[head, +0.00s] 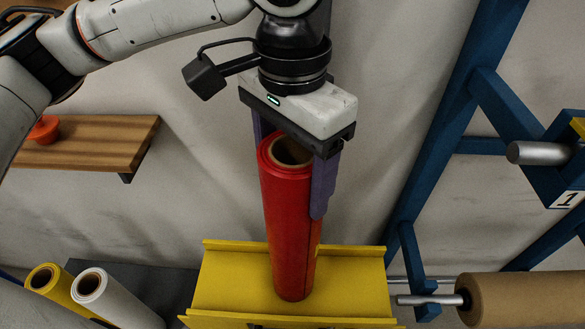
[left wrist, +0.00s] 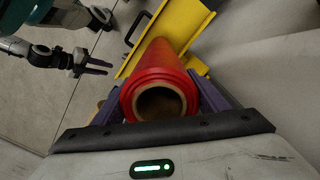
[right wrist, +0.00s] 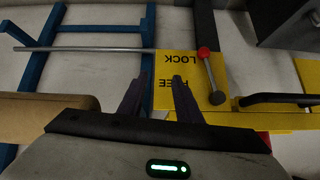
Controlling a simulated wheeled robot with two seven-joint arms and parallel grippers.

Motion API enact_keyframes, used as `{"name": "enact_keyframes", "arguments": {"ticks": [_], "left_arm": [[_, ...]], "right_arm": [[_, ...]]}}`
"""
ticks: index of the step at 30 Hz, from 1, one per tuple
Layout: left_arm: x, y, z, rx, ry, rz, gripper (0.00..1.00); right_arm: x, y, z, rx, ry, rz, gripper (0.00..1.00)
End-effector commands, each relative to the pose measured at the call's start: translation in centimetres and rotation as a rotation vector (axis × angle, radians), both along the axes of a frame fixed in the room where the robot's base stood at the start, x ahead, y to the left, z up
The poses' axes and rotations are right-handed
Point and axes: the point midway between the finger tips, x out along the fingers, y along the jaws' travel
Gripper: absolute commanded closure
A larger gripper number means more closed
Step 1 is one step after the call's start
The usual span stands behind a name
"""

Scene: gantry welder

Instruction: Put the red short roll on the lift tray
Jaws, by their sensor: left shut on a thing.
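The red short roll (head: 285,225) stands upright, its lower end over the yellow lift tray (head: 225,275). I cannot tell for certain whether its bottom touches the tray. My left gripper (head: 290,165) is shut on the roll near its top, one purple finger on each side. In the left wrist view the red roll (left wrist: 160,85) lies between the fingers, its hollow core facing the camera, with the yellow tray (left wrist: 185,22) beyond it. My right gripper (right wrist: 157,97) shows in the right wrist view with its fingers apart and nothing between them.
A blue rack (head: 435,150) with metal bars and a brown roll (head: 525,298) stands at right. Yellow and white rolls (head: 105,290) are at lower left. A wooden shelf (head: 95,140) is on the wall. A red-knobbed lever (right wrist: 211,75) sits by a yellow LOCK/FREE plate (right wrist: 175,68).

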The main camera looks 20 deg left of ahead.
Motion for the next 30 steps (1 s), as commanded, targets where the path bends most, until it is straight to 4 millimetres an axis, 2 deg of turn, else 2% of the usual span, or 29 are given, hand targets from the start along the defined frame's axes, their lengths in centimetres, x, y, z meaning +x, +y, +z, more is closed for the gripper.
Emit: {"name": "enact_keyframes", "arguments": {"ticks": [3, 4, 6, 15, 19, 23, 30], "left_arm": [[0.1, -0.1, 0.0, -0.004, -0.006, 0.001, 0.95], [0.0, 0.0, -0.3, 0.0, 0.001, 0.0, 0.28], [0.0, 0.0, -0.3, 0.0, 0.001, 0.0, 0.16], [0.0, 0.0, -0.2, 0.0, 0.0, 0.001, 0.14], [0.1, 0.0, 0.7, 0.001, -0.003, 0.001, 0.14], [0.1, 0.0, 2.9, 0.0, -0.004, 0.002, 0.14], [0.1, -0.1, 8.2, -0.001, -0.004, 0.001, 0.14]], "right_arm": [[0.1, 0.0, 0.1, 0.0, -0.001, 0.0, 0.69], [0.1, 0.0, 0.0, 0.0, -0.002, 0.0, 0.69], [0.1, 0.0, 0.0, 0.0, -0.002, 0.0, 0.69], [0.1, 0.0, 0.1, 0.0, -0.002, 0.0, 0.69], [0.1, 0.0, 0.0, 0.0, -0.002, -0.001, 0.69], [0.1, 0.0, -0.2, 0.0, -0.002, -0.001, 0.69], [0.1, 0.0, -0.1, 0.0, -0.002, -0.001, 0.69]]}}
